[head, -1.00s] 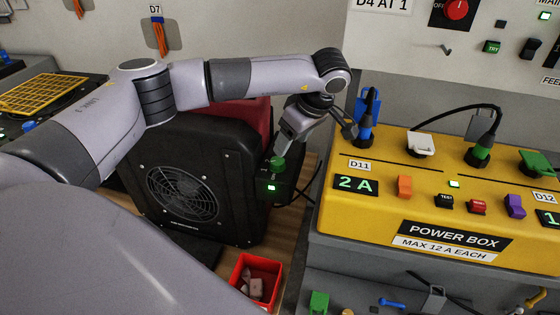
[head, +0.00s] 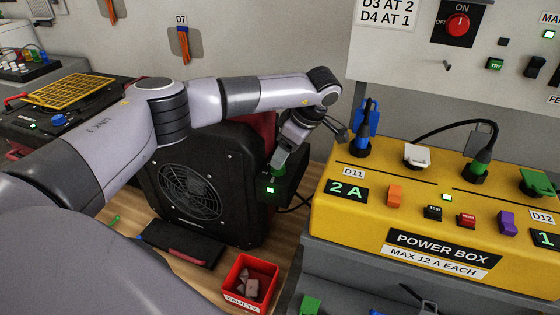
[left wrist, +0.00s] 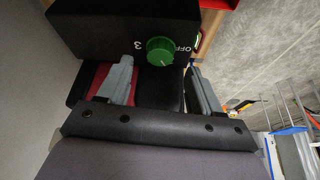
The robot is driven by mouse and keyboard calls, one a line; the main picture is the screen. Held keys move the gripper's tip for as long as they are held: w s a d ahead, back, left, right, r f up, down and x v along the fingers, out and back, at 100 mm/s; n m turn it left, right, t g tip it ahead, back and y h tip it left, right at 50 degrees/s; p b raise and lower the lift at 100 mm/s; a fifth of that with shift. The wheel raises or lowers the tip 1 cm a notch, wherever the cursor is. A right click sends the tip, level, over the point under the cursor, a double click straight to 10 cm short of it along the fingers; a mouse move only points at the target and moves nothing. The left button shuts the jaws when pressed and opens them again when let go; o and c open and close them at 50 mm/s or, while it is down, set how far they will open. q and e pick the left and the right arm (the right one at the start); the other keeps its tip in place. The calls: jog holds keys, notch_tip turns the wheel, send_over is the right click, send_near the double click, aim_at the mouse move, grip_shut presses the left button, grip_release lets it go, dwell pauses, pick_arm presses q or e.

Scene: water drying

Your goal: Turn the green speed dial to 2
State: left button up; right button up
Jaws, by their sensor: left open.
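The green dial (left wrist: 160,50) is on the face of a black box (left wrist: 85,22) in the left wrist view, with a "3" to its left and "OFF" to its right. Which number its pointer marks is too small to tell. My left gripper (left wrist: 159,66) is open, one finger on either side of the dial, with gaps between fingers and dial. In the head view my left gripper (head: 279,158) is at the black box (head: 292,183) beside the fan, and hides most of the dial. A small green light (head: 270,190) glows on the box. My right gripper is not in view.
A black fan unit (head: 222,208) stands left of the gripper. A yellow power box (head: 335,225) with plugs and switches is close on the right. A red bin (head: 271,268) with grey pieces stands in front on the wooden bench.

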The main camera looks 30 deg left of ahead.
pick_arm(q)
jog(key=shift+x, duration=2.15)
jog(key=c, duration=1.1)
jog(key=shift+o, duration=0.2)
